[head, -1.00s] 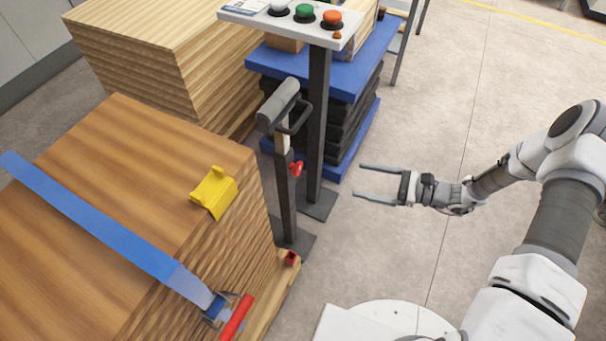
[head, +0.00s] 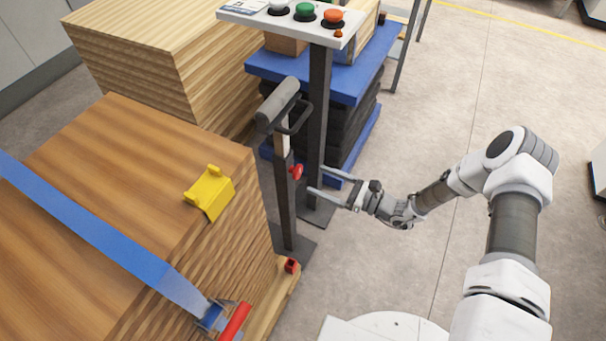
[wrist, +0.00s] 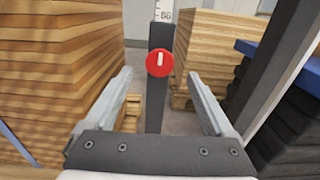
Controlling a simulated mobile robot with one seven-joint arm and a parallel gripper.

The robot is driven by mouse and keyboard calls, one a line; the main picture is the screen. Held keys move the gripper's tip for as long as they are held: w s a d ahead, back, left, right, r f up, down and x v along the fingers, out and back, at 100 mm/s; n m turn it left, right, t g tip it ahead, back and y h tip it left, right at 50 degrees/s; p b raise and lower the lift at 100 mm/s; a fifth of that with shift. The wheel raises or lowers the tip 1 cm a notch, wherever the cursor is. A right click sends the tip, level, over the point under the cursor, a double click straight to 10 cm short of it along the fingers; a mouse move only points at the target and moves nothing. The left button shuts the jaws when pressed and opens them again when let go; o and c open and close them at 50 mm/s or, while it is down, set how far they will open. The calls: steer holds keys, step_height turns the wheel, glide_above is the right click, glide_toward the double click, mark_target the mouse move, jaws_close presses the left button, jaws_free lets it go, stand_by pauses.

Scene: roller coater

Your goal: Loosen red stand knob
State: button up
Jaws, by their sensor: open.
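The red stand knob (head: 297,172) is on the side of a dark upright post (head: 286,205) that carries a grey roller head (head: 278,105) at its top. In the wrist view the round red knob (wrist: 160,62) faces me, with a white mark standing upright on it. My gripper (head: 318,181) is open and empty, to the right of the knob and apart from it. In the wrist view my two fingers (wrist: 160,92) stand to the left and right, and the knob appears between and beyond their tips.
A wood stack (head: 110,170) with a yellow corner piece (head: 209,190) and a blue strap (head: 90,235) stands left of the post. A control-panel post (head: 318,120) stands close behind, beside a blue lift table (head: 345,85).

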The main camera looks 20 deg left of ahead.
mark_target(300, 172)
steer(key=a, duration=0.4)
steer(key=a+b, duration=0.1)
steer(key=a, duration=0.1)
steer(key=shift+w+a, duration=0.2)
steer(key=shift+w, duration=0.1)
steer(key=c, duration=1.3)
steer(key=shift+c, duration=0.2)
